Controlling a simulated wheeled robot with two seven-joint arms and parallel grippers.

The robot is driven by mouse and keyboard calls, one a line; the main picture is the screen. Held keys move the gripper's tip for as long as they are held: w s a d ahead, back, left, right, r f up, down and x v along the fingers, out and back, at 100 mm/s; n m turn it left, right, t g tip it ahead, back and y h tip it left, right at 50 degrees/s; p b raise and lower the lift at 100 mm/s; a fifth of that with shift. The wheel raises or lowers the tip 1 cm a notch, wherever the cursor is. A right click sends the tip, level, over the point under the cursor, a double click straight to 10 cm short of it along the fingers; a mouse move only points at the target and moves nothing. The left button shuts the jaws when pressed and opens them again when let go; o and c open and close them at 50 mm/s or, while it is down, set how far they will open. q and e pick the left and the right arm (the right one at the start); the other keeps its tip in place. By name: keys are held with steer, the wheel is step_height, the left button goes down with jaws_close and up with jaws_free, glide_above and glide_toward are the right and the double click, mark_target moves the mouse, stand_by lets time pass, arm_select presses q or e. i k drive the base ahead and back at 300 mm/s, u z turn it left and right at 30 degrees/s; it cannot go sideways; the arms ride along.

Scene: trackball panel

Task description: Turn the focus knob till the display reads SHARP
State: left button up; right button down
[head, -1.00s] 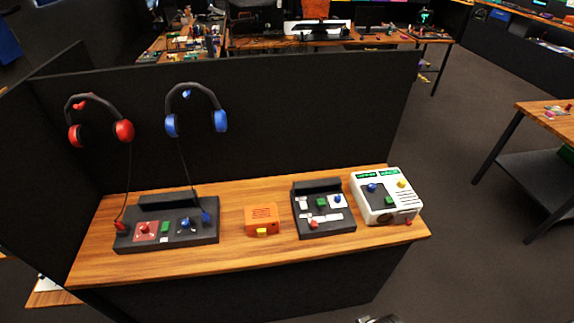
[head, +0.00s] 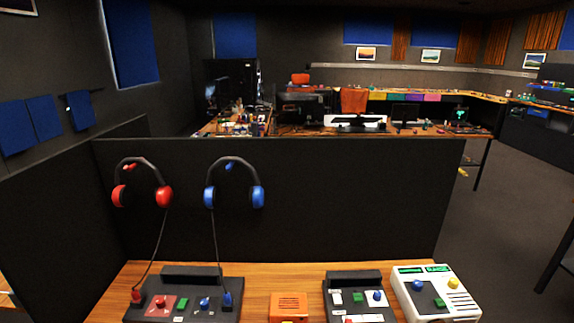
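On the wooden counter, a white device (head: 437,294) with small green-lit displays (head: 424,269) along its back edge stands at the right. It carries a blue knob (head: 417,286), a yellow knob (head: 453,283) and a green part (head: 438,302). The display text is too small to read, and I cannot tell which knob is the focus knob. A dark panel (head: 355,278) beside it has a green part and a blue knob (head: 377,295). Neither gripper is in view.
A dark console (head: 192,273) with red and blue controls stands at left, wired to red (head: 165,196) and blue headphones (head: 257,197) on the black partition (head: 340,200). An orange box (head: 289,305) sits mid-counter (head: 258,278). The picture's bottom edge cuts off the counter front.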

mark_target(417, 285)
steer(key=z, duration=1.25)
